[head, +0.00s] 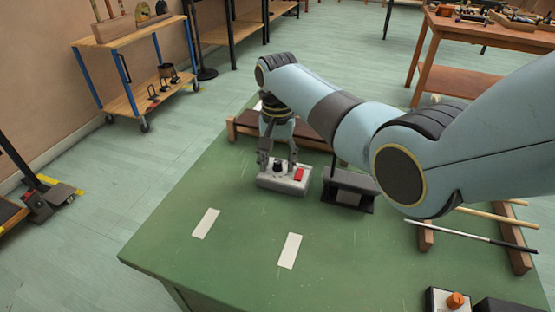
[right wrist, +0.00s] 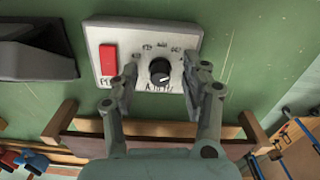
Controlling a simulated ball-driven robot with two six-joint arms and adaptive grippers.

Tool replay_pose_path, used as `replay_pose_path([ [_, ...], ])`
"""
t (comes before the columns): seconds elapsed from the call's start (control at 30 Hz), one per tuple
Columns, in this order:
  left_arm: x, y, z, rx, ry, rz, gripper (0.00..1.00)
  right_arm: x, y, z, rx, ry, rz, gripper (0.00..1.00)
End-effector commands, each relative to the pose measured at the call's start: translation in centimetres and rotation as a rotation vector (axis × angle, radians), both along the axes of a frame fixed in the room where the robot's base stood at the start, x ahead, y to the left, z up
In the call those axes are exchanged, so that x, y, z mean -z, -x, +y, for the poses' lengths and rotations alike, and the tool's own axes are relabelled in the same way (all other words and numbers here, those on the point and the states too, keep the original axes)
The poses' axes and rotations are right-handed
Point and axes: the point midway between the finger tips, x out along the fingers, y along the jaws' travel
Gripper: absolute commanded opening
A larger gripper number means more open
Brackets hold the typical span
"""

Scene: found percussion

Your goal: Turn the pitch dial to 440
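The pitch dial is a round black knob (right wrist: 159,71) on a pale grey box (head: 283,183) on the green table; the box also shows in the right wrist view (right wrist: 187,36). A pale mark shows on the knob, and dark printed labels surround it, too small to read surely. A red switch (right wrist: 109,59) sits left of the knob in the right wrist view. My right gripper (right wrist: 164,78) is open, with one finger on each side of the knob and visible gaps between. It points down over the box in the head view (head: 278,160). My left gripper is out of view.
A dark stand-like object (head: 350,188) stands close to the box's right. A wooden bar (head: 315,140) lies behind. Two white strips (head: 206,222) lie on the clear front left of the table. A box with an orange knob (head: 456,300) and a rod rack (head: 425,235) are at right.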

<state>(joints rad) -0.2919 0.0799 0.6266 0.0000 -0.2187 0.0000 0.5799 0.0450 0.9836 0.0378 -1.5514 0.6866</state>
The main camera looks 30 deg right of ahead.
Motion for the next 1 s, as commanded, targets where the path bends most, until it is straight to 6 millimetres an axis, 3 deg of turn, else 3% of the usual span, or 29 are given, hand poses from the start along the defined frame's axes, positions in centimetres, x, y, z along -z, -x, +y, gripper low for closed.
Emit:
replay_pose_path([
  [0.03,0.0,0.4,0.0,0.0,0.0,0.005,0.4,0.0,0.0,0.0,0.0,0.0,0.0,0.42],
  [0.37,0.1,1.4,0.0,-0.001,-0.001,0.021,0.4,0.0,0.0,0.0,0.0,0.0,0.0,0.0],
  [0.67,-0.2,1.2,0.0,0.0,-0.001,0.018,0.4,-0.1,0.0,0.0,-0.02,-0.001,0.001,0.0],
  [1.0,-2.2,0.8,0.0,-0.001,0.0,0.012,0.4,-0.4,0.0,0.0,-0.208,0.0,0.0,0.0],
])
